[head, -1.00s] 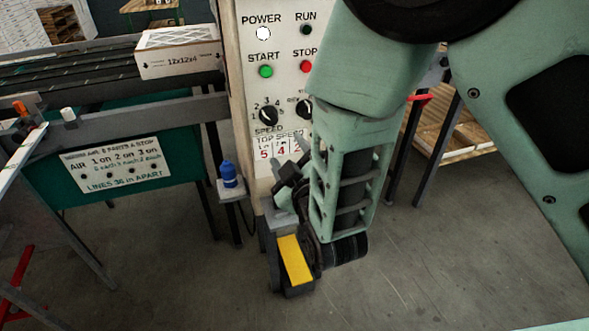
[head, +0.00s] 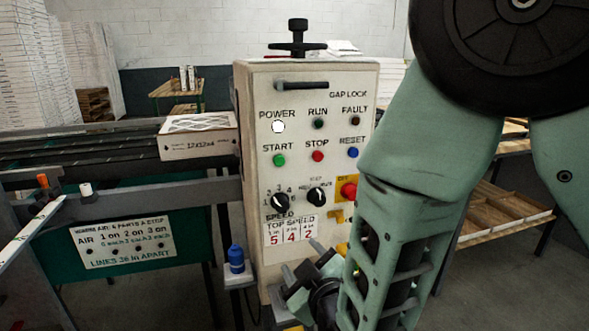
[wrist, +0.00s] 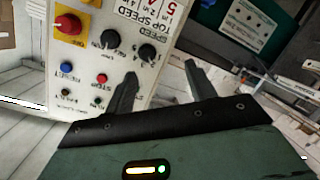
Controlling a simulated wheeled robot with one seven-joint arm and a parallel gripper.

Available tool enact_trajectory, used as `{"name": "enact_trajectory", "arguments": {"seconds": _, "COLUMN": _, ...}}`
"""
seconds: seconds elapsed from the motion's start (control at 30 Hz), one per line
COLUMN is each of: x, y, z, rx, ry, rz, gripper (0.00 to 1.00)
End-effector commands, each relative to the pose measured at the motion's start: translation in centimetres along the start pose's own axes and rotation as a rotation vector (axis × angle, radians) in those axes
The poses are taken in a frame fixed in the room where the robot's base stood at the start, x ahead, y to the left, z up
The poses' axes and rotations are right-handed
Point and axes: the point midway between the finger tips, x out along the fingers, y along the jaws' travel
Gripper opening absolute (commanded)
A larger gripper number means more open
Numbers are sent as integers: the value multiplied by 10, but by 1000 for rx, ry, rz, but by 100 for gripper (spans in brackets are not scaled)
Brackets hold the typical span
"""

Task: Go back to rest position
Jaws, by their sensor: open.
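My gripper (head: 302,262) is low in the head view, in front of the lower part of the control panel (head: 262,185). In the wrist view its two fingers (wrist: 160,85) stand apart with nothing between them, so it is open and empty. The control panel also fills the upper left of the wrist view (wrist: 85,48). My arm folds down along the right of the head view and hides the panel's lower right corner. I cannot tell the exact gap between the fingertips and the panel.
A conveyor (head: 80,150) runs left of the panel with a boxed filter (head: 197,145) on it. A blue bottle-like part (head: 236,257) stands on a small ledge beside the panel. A wooden shelf rack (head: 490,212) stands at the right. Bare floor shows beneath it.

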Motion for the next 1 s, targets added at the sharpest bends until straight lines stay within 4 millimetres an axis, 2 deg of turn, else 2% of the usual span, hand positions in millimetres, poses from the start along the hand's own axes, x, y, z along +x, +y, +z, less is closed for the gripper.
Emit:
{"name": "enact_trajectory", "arguments": {"seconds": 0.17, "x": -18, "y": -13, "z": 0, "rx": 199, "ry": -194, "rz": -235, "gripper": 55}}
{"name": "enact_trajectory", "arguments": {"seconds": 0.27, "x": -39, "y": -21, "z": 0, "rx": 278, "ry": -312, "rz": -364, "gripper": 55}}
{"name": "enact_trajectory", "arguments": {"seconds": 0.43, "x": -90, "y": -25, "z": 2, "rx": 350, "ry": -529, "rz": -549, "gripper": 55}}
{"name": "enact_trajectory", "arguments": {"seconds": 0.57, "x": -138, "y": -18, "z": 9, "rx": 358, "ry": -713, "rz": -644, "gripper": 55}}
{"name": "enact_trajectory", "arguments": {"seconds": 0.7, "x": -190, "y": -2, "z": 21, "rx": 330, "ry": -915, "rz": -688, "gripper": 55}}
{"name": "enact_trajectory", "arguments": {"seconds": 0.8, "x": -220, "y": 11, "z": 30, "rx": 304, "ry": -1034, "rz": -688, "gripper": 55}}
{"name": "enact_trajectory", "arguments": {"seconds": 0.9, "x": -240, "y": 21, "z": 36, "rx": 283, "ry": -1117, "rz": -677, "gripper": 55}}
{"name": "enact_trajectory", "arguments": {"seconds": 1.0, "x": -251, "y": 27, "z": 39, "rx": 269, "ry": -1162, "rz": -670, "gripper": 55}}
